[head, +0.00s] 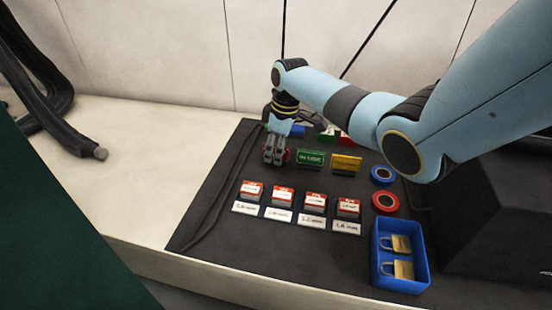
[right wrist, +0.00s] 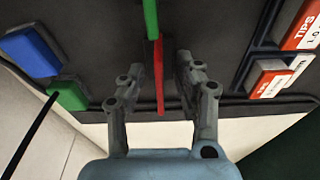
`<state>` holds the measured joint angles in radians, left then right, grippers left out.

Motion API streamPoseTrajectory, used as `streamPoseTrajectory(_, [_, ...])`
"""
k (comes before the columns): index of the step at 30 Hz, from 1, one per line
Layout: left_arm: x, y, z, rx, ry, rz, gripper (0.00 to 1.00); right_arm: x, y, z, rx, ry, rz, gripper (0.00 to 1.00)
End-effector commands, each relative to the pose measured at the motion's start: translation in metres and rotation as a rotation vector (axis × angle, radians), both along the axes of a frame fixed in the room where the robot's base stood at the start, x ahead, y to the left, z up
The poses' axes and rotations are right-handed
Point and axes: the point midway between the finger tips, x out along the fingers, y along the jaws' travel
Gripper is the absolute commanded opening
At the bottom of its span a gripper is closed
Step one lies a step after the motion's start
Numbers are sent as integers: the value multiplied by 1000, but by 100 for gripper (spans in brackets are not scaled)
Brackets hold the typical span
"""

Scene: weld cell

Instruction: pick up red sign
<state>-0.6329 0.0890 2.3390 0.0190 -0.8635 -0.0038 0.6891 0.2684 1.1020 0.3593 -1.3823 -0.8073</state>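The red sign (right wrist: 160,95) stands edge-on as a thin red strip in the right wrist view. My right gripper (right wrist: 161,66) is open, with one finger on each side of the sign and a visible gap to both. In the head view my right gripper (head: 275,153) points down at the left end of the sign row and hides most of the red sign (head: 288,155). The green sign (head: 310,158) is just to its right, then the yellow sign (head: 347,164).
Several red-and-white boxes (head: 283,194) with white labels stand in front on the dark mat (head: 215,205). A blue tape roll (head: 381,175), a red one (head: 385,201) and a blue bin (head: 376,268) with brass padlocks are at right. The bench at left is mostly clear.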

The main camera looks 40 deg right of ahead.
Motion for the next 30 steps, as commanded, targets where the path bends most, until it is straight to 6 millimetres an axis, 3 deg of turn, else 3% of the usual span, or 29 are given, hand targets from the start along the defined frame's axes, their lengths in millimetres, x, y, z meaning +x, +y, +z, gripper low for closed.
streamPoseTrajectory(5, [0, 0, 0, 0, 0, 0, 0, 0, 0, 1, 1, -1, 0, 34])
streamPoseTrajectory(13, [0, 0, 0, 0, 1, 0, 0, 0, 0, 1, 0, 0, 0, 0])
streamPoseTrajectory(30, [0, 0, 6, 1, 23, -1, 0, 0, 0, 6, 0, -1, 0, 0])
